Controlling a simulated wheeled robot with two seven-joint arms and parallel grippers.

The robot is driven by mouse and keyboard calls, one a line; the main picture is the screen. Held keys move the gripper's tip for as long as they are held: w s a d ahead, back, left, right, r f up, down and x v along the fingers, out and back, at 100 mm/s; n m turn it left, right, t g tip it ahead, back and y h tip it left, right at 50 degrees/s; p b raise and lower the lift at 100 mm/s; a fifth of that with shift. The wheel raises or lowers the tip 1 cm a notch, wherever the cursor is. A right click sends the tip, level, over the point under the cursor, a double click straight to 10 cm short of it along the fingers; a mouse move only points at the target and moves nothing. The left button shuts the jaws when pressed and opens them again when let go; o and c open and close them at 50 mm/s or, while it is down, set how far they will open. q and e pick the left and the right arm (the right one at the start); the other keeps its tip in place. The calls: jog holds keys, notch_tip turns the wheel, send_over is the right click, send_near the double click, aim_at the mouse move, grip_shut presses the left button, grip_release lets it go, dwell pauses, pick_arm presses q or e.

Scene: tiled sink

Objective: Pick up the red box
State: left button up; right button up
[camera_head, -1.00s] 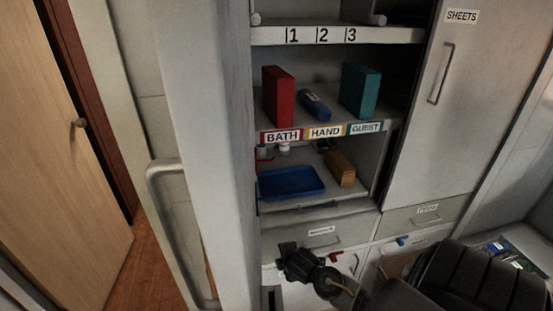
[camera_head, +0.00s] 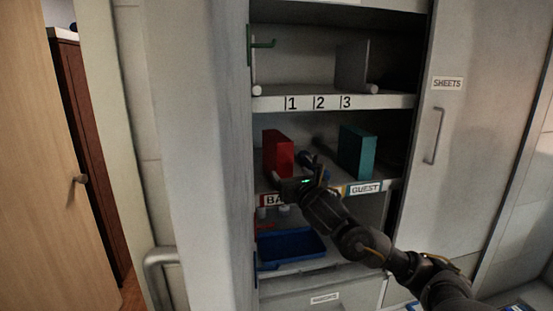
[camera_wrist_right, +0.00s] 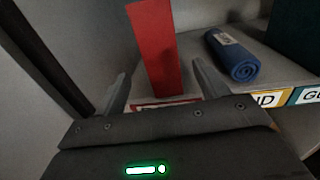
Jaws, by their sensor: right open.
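The red box (camera_head: 277,152) stands upright on the middle shelf at its left end, above the BATH label. In the right wrist view the red box (camera_wrist_right: 156,50) stands straight ahead, between the two fingers. My right gripper (camera_head: 291,175) is at the shelf's front edge, just in front of the box. In the right wrist view the right gripper (camera_wrist_right: 158,85) is open, one finger on each side of the box's lower part. Whether a finger touches the box I cannot tell. My left gripper is not in view.
A blue rolled towel (camera_wrist_right: 231,54) lies right of the red box, with a teal box (camera_head: 356,152) beyond it. A blue tray (camera_head: 291,247) sits on the shelf below. The cabinet's side wall (camera_head: 210,150) is close on the left. The shelf marked 1 2 3 (camera_head: 330,102) is above.

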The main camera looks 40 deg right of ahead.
aim_at(285, 167)
jog(key=p+x, duration=0.2)
jog(key=x, duration=0.2)
jog(key=shift+r, duration=0.2)
jog(key=shift+w+d+f, duration=0.2)
jog(key=shift+w, duration=0.3)
jog(key=shift+w+d+r+p, duration=0.1)
jog(key=shift+w+r+p, duration=0.1)
jog(key=shift+p, duration=0.25)
jog(key=p+x, duration=0.3)
jog(key=x, duration=0.1)
jog(key=shift+d, duration=0.1)
jog(key=shift+w+d+f, duration=0.1)
jog(key=shift+w+f, duration=0.05)
jog(key=shift+w, duration=0.1)
jog(key=shift+c, duration=0.3)
jog(key=c, duration=1.2)
jog(key=shift+r, duration=0.2)
jog(key=shift+c, duration=0.2)
